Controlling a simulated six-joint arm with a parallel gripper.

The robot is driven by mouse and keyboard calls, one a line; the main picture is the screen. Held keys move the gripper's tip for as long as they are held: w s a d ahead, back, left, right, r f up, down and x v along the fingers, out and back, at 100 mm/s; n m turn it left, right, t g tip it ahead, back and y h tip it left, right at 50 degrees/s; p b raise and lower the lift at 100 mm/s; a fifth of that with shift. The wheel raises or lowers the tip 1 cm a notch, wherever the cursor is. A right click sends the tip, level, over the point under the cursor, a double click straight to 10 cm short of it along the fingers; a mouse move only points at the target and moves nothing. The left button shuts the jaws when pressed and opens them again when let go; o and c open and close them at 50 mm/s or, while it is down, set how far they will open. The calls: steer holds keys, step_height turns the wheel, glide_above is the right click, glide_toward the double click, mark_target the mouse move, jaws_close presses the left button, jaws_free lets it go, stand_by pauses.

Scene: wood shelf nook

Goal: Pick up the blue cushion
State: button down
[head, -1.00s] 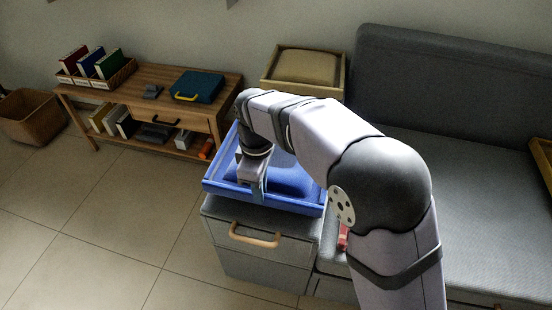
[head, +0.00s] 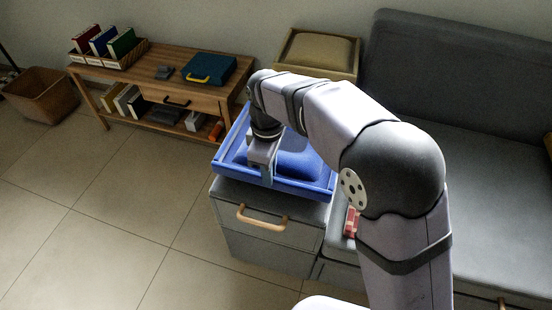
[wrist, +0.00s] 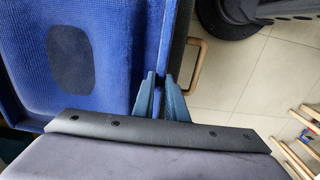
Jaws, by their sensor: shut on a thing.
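The blue cushion (head: 298,165) lies in a shallow blue tray (head: 228,170) on top of a grey drawer cabinet (head: 250,236). In the wrist view, the cushion (wrist: 30,65), with a dark oval patch, fills the left side. My gripper (head: 267,182) points down at the tray's front edge. In the wrist view, its fingers (wrist: 158,92) stand on either side of the tray's blue rim (wrist: 170,35) and are shut on it. The cushion lies beside the fingers, not between them. My arm hides the cushion's far part in the head view.
A tan cushion (head: 318,48) sits in a wooden tray behind. A grey sofa (head: 480,170) is at right, with a red thing (head: 351,222) by the cabinet. A wooden table (head: 150,70) holding books and a teal case (head: 209,68) stands back left.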

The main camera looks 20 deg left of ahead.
step_height(320, 180, up, 10)
steer(key=p, duration=0.2)
steer(key=shift+p, duration=0.3)
step_height(320, 180, up, 10)
steer(key=p, duration=1.1)
step_height(320, 180, down, 10)
steer(key=p, duration=0.7)
steer(key=shift+p, duration=0.4)
stand_by(0.4)
stand_by(0.5)
